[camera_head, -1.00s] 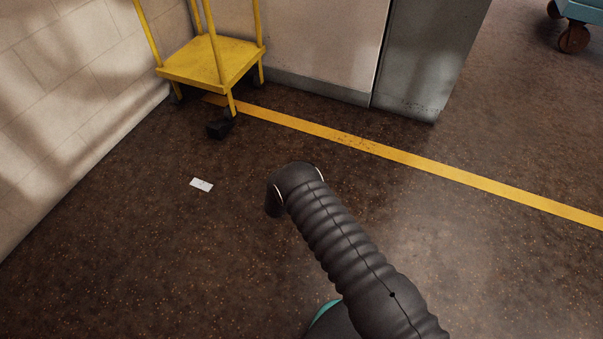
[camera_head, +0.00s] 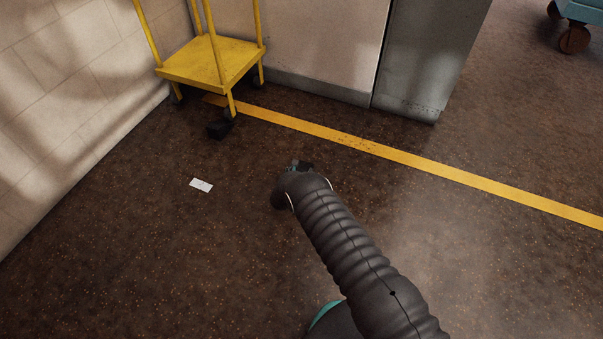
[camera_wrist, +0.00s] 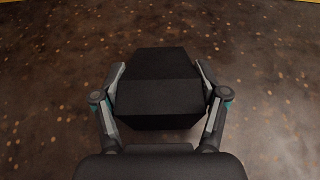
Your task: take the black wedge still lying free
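A black wedge (camera_wrist: 155,100) fills the middle of the wrist view, its sloped top and front face toward the camera. My gripper (camera_wrist: 161,82) has one finger against each side of it and is shut on it. In the head view a small dark part of what looks like this wedge (camera_head: 305,166) shows just past the end of my arm; the rest is hidden by the arm. Another black wedge (camera_head: 219,129) sits on the floor at the front wheel of the yellow trolley, apart from my gripper.
The yellow trolley (camera_head: 212,62) stands by the pale wall at the upper left. A white card (camera_head: 201,185) lies on the floor left of my arm. A yellow floor line (camera_head: 400,156) runs across, before a grey cabinet (camera_head: 425,60). The brown floor around is mostly clear.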

